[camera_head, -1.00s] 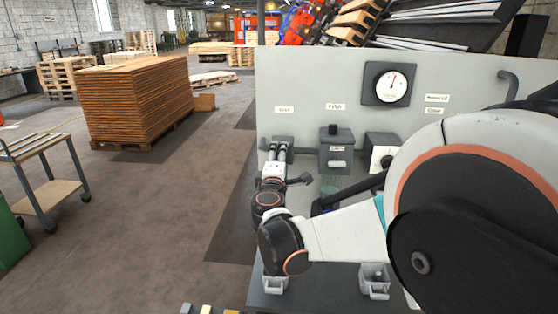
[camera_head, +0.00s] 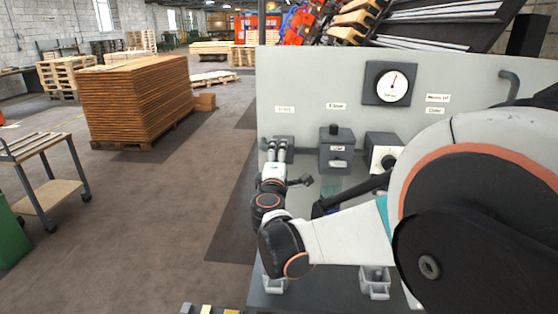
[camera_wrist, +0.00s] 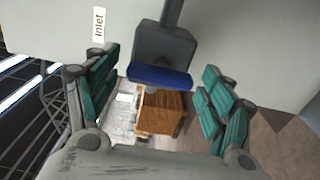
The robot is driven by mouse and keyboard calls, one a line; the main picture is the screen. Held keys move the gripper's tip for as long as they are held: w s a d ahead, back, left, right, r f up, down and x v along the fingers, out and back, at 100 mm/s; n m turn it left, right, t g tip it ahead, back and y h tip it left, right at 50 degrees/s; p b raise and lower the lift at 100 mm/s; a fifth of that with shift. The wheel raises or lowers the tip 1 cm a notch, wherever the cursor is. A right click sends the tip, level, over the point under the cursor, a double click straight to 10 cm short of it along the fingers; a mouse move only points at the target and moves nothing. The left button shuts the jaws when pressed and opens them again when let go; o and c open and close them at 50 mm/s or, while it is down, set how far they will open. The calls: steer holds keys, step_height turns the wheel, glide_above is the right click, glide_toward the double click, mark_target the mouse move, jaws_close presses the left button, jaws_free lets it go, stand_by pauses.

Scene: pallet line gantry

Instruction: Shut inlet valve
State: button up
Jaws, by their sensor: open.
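The inlet valve is a grey block (camera_wrist: 165,45) with a blue handle (camera_wrist: 160,76) in the wrist view, next to a label reading "Inlet" (camera_wrist: 99,25). My gripper (camera_wrist: 161,70) is open, its green-padded fingers on either side of the blue handle with visible gaps. I cannot tell how deep the handle lies between the fingers. In the head view my gripper (camera_head: 277,150) is in front of the valve's grey block (camera_head: 290,141) at the panel's left end. The gripper hides the handle there.
The grey panel (camera_head: 310,75) also carries a round gauge (camera_head: 387,83), a dark box (camera_head: 337,150) with a knob and a white-faced unit (camera_head: 382,155), both right of my gripper. Small grey bins (camera_head: 375,283) sit below. Floor to the left is open, with a cart (camera_head: 45,170).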

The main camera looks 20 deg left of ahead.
steer(key=v, duration=1.1)
steer(key=shift+s, duration=0.3)
